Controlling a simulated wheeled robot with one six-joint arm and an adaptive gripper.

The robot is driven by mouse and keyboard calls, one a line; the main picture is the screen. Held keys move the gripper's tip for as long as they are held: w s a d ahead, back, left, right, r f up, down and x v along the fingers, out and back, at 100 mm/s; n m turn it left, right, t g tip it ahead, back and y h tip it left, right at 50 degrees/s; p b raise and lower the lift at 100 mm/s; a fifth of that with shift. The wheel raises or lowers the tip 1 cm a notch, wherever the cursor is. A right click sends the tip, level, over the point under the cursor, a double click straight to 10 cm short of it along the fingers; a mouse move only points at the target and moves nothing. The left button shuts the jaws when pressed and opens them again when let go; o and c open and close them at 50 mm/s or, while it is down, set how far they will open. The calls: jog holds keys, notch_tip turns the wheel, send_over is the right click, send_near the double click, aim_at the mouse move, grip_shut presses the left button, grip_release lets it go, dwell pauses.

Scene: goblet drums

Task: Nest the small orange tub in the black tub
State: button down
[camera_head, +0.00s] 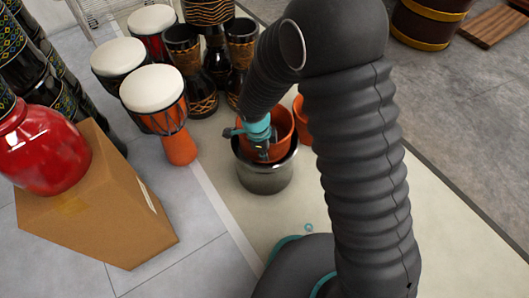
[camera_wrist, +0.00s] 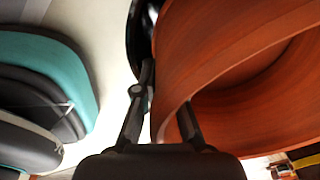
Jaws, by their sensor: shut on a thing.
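The small orange tub (camera_head: 281,122) is at the mouth of the black tub (camera_head: 265,181) in the head view. Its lower part is hidden behind my gripper and the black rim, so I cannot tell whether it rests inside or hangs just above. My gripper (camera_head: 262,152) is shut on the near wall of the orange tub. In the wrist view the fingers of my gripper (camera_wrist: 161,118) stand on either side of the orange tub's wall (camera_wrist: 215,60). A dark curved edge of the black tub (camera_wrist: 138,45) shows behind it.
Another orange vessel (camera_head: 302,121) stands just right of the held tub, partly hidden by my arm. Goblet drums (camera_head: 155,90) crowd the back left. The pale mat (camera_head: 235,215) in front is clear.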

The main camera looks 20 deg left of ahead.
jog(key=shift+f+b, duration=0.3)
jog(key=shift+f, duration=2.6)
jog(key=c, duration=1.2)
grip_release()
jog(key=shift+f, duration=0.1)
notch_tip(320, 180, up, 12)
jog(key=a, duration=0.1)
jog(key=shift+s+a, duration=0.15)
jog(key=shift+s, duration=0.25)
